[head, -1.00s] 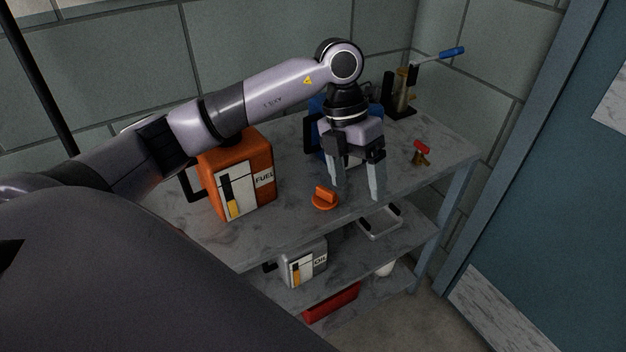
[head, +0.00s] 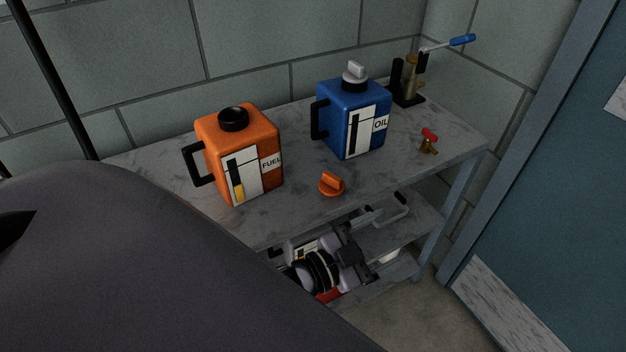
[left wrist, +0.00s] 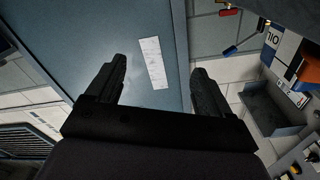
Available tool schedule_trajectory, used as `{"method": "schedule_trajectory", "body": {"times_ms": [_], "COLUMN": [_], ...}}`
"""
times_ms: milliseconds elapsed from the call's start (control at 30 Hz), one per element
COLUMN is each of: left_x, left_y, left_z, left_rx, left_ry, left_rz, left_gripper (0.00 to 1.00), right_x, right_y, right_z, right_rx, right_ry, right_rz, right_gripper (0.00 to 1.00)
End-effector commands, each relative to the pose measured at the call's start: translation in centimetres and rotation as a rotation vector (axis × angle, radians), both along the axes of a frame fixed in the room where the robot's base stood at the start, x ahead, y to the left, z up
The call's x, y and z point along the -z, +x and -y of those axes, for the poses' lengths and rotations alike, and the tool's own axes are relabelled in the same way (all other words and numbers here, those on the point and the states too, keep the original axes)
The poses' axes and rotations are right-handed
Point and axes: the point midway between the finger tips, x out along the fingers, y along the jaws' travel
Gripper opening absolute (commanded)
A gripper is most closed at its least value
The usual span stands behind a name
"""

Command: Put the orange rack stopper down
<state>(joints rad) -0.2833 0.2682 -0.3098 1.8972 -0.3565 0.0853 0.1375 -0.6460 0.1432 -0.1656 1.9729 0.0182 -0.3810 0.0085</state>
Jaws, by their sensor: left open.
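The orange stopper (head: 332,184), a round cap with a raised grip, sits on the worktop (head: 290,215) of the rack, near its front edge. It stands apart from everything else there. The orange fuel tank (head: 262,140) is to its left, its black neck uncovered. My left gripper (head: 378,238) is lower than the worktop, in front of the lower shelves, and points right. In the left wrist view its two dark fingers (left wrist: 160,82) are spread with nothing between them. My right gripper is in neither view.
A blue oil tank (head: 355,120) with a grey cap stands behind the stopper. A red-handled brass valve (head: 429,141) and a blue-handled lever device (head: 408,82) are at the right end. A blue door (head: 560,200) is at the right.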

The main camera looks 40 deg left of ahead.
Motion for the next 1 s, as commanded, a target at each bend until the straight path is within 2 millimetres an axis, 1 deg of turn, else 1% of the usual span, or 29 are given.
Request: {"method": "schedule_trajectory", "body": {"times_ms": [33, 67, 100, 167, 200, 300, 333, 400, 467, 767, 867, 1000], "left_x": [3.1, 4.7, 6.7, 9.4, 10.8, 13.5, 14.0, 14.8, 15.1, 15.1, 14.3, 12.2], "left_y": [-1.6, -2.5, -3.9, -6.1, -7.5, -10.4, -11.1, -12.1, -12.6, -12.6, -12.6, -12.7], "left_z": [-1.3, -2.0, -2.8, -3.8, -4.3, -5.0, -5.1, -5.3, -5.3, -5.3, -5.4, -5.4], "left_rx": [-0.071, -0.108, -0.151, -0.205, -0.232, -0.278, -0.287, -0.299, -0.304, -0.305, -0.305, -0.306], "left_ry": [-0.036, -0.053, -0.073, -0.098, -0.111, -0.137, -0.142, -0.152, -0.155, -0.155, -0.154, -0.152], "left_rz": [-0.138, -0.213, -0.309, -0.442, -0.517, -0.662, -0.693, -0.741, -0.761, -0.765, -0.763, -0.762], "left_gripper": [0.81, 0.81, 0.81, 0.81, 0.81, 0.81, 0.81, 0.81, 0.81, 0.81, 0.81, 0.81], "right_x": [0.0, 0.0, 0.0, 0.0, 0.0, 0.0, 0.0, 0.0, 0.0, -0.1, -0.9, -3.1], "right_y": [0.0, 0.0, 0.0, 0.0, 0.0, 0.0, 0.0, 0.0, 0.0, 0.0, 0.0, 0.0], "right_z": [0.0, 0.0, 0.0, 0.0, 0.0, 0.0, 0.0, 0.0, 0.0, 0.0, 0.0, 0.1], "right_rx": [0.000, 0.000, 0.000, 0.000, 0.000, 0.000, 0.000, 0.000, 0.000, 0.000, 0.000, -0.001], "right_ry": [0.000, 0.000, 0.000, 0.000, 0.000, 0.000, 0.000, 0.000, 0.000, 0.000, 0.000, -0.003], "right_rz": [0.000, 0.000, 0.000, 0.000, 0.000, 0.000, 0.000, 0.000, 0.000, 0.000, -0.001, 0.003], "right_gripper": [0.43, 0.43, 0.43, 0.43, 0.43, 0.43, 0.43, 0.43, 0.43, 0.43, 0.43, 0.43]}}
